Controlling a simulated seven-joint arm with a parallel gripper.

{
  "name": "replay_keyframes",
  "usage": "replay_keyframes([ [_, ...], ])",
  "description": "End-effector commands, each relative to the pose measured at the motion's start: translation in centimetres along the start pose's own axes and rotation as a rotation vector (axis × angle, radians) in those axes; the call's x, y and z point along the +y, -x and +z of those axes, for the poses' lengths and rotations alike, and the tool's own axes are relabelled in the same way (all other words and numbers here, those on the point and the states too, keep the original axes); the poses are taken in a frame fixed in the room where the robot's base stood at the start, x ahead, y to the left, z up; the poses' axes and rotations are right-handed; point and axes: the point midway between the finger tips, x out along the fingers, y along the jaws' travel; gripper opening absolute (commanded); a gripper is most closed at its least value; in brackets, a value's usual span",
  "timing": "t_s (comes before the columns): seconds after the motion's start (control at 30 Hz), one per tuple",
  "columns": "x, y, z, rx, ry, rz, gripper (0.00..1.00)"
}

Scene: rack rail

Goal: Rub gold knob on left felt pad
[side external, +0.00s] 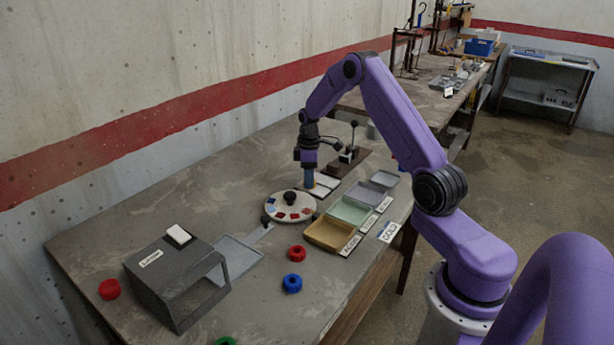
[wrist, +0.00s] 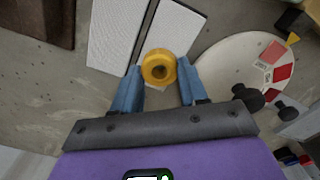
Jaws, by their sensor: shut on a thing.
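The gold knob (wrist: 158,66) is a round yellow piece with a hole in its middle. My gripper (wrist: 158,82) holds it between its two blue fingers, in the wrist view. Two pale ribbed felt pads lie side by side beyond it: one on the left of the picture (wrist: 115,32) and one on the right (wrist: 172,32). The knob overlaps the near end of the right one in this view; I cannot tell whether it touches. In the side view my gripper (side external: 309,183) points down at the near-left edge of the white pads (side external: 326,186); the knob is hard to make out there.
A round white dial (side external: 290,207) with coloured patches and a black knob stands beside my gripper. Labelled trays (side external: 349,211) line the table's right edge. A dark lever stand (side external: 350,155) is behind. A grey box (side external: 177,280), red rings and a blue ring (side external: 292,284) are nearer.

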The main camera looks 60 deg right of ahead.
Motion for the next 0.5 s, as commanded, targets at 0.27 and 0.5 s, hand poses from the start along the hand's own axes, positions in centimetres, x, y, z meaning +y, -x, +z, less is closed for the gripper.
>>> replay_keyframes([
  [0.27,-0.7,0.0,1.1,-0.003,-0.002,-0.004,0.0],
  [0.5,-1.0,0.0,1.6,-0.002,-0.002,-0.002,0.0],
])
